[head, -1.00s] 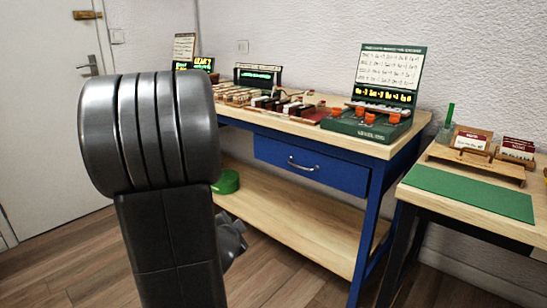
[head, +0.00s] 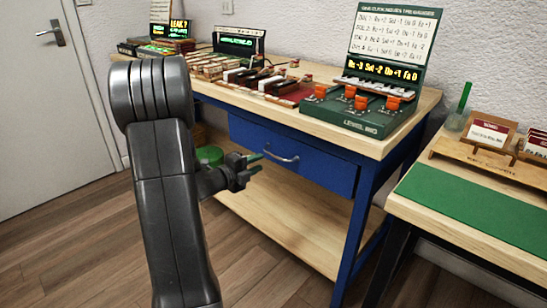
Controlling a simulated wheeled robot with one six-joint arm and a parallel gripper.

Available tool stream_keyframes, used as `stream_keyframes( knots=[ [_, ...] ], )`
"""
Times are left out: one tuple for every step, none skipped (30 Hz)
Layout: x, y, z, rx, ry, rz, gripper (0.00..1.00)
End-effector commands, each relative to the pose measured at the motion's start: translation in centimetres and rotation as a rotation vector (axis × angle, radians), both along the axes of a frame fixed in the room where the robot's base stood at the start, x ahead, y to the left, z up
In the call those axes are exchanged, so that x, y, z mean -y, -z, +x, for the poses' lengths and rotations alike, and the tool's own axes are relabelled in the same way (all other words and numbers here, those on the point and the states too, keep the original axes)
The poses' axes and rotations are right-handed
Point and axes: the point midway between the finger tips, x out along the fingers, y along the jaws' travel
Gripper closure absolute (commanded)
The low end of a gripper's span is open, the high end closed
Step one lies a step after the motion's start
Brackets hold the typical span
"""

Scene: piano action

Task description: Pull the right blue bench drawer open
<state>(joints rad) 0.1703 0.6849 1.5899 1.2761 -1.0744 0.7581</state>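The right blue bench drawer (head: 318,168) sits under the front right of the wooden-topped blue bench (head: 345,143). Its front looks flush with the frame, so it appears closed. A curved silver handle (head: 281,154) is on its front. Whether the fingertips touch the handle cannot be told. My dark arm covers the bench's left part, so any left drawer is hidden.
On the bench top stand a green device with orange levers (head: 360,107), a piano action model (head: 262,82) and small displays. A green round object (head: 209,155) is on the lower shelf (head: 290,215). A second table with a green mat (head: 470,208) stands close at right. Wooden floor is free in front.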

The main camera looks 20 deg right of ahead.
Motion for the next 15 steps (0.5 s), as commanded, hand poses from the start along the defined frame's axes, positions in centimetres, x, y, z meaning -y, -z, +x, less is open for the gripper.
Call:
stream_keyframes(
  knots=[
    [1.2, 0.4, 0.4, 0.0, 0.004, 0.0, 0.72],
    [1.9, 0.5, 0.6, 0.0, 0.004, 0.0, 0.72],
    [2.6, 0.6, 1.0, 0.0, 0.003, -0.001, 0.72],
    [3.2, 0.6, 1.2, 0.0, 0.003, -0.001, 0.72],
    [3.8, 0.7, 1.4, 0.0, 0.003, -0.001, 0.72],
    [4.4, 0.8, 1.8, 0.001, 0.002, -0.001, 0.72],
    [5.0, 0.9, 1.9, 0.0, 0.002, 0.0, 0.72],
    [5.4, 0.9, 2.1, -0.001, 0.002, 0.0, 0.72],
    [6.0, 0.9, 2.4, -0.001, 0.001, -0.001, 0.72],
    [6.3, 1.0, 2.6, -0.001, 0.001, 0.0, 0.72],
    [6.7, 1.0, 2.7, -0.001, 0.0, 0.0, 0.72],
    [7.0, 1.0, 2.9, -0.001, 0.0, -0.001, 0.72],
    [7.3, 1.0, 3.0, -0.001, 0.0, -0.001, 0.72],
    [7.5, 1.0, 3.1, -0.001, -0.001, -0.002, 0.72],
    [7.7, 1.0, 3.2, -0.002, -0.001, -0.001, 0.72]
  ],
)
